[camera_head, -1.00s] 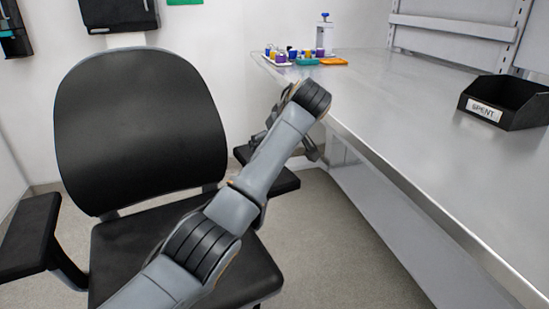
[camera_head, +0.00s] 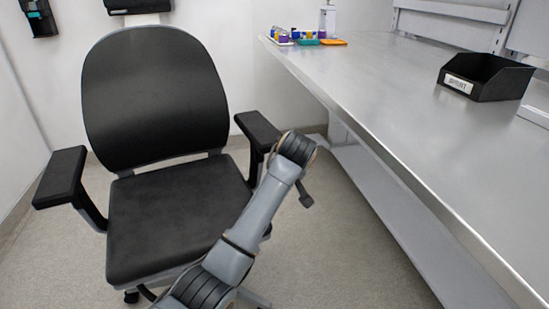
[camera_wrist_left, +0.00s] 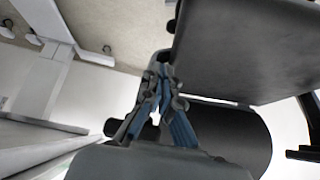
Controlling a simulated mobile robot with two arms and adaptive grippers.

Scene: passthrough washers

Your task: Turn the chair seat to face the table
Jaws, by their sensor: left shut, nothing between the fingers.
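The black office chair stands left of the table in the head view, with its backrest (camera_head: 155,95) at the rear and its seat (camera_head: 170,210) opening toward me, the table off to its right. Its right-hand armrest (camera_head: 258,130) is just behind my left wrist. My left gripper is mostly hidden behind that wrist in the head view. In the left wrist view the gripper (camera_wrist_left: 160,72) is shut and empty, beside the dark seat (camera_wrist_left: 245,50); I cannot tell whether it touches the chair. The steel table (camera_head: 400,110) runs along the right. My right gripper is out of view.
A black bin (camera_head: 487,78) sits on the table. Small coloured items (camera_head: 295,36) and a bottle (camera_head: 328,18) stand at its far end. A lower shelf (camera_head: 400,200) runs under the table. Bare floor (camera_head: 335,240) lies between chair and table.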

